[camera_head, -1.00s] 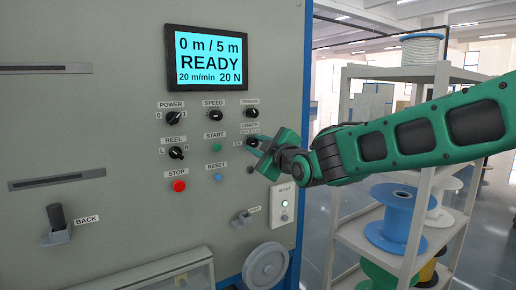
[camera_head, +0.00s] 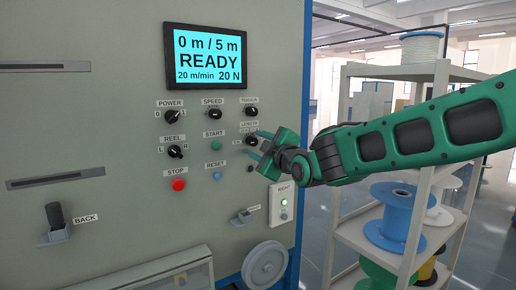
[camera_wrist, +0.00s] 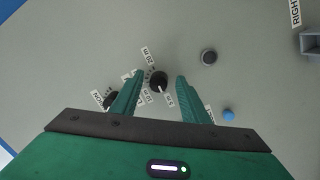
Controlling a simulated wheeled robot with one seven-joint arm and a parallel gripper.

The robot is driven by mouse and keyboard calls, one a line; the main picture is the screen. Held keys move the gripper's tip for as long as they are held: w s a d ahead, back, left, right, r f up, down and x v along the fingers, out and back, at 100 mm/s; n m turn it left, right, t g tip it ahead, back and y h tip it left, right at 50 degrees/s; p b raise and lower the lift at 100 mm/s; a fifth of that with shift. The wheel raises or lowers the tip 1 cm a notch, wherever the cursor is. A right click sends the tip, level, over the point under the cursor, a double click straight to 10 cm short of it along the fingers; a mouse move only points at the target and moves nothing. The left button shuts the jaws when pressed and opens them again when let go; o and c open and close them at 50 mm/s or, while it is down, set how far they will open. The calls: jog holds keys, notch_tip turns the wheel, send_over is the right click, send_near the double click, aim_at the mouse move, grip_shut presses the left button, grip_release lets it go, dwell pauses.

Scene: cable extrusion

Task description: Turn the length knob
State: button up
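The length knob (camera_head: 251,141) is a round black knob on the grey panel, under the LENGTH label (camera_head: 249,126). In the wrist view the knob (camera_wrist: 157,82) sits between the two green fingers, with its white pointer line toward the 5 m mark. My gripper (camera_head: 258,145) is open, one fingertip on either side of the knob. In the wrist view my gripper (camera_wrist: 160,86) shows a gap between each finger and the knob. How near the fingertips are to the panel is hard to tell. The screen (camera_head: 208,56) reads 0 m / 5 m, READY.
The tension knob (camera_head: 249,113) is just above, and the green start button (camera_head: 216,146) and blue reset button (camera_head: 217,176) are to the left. A dark button (camera_wrist: 209,56) lies right of the fingers in the wrist view. A shelf (camera_head: 345,225) with spools stands right of the machine.

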jog(key=v, duration=1)
jog(key=shift+s+d, duration=0.2)
jog(key=shift+s, duration=0.15)
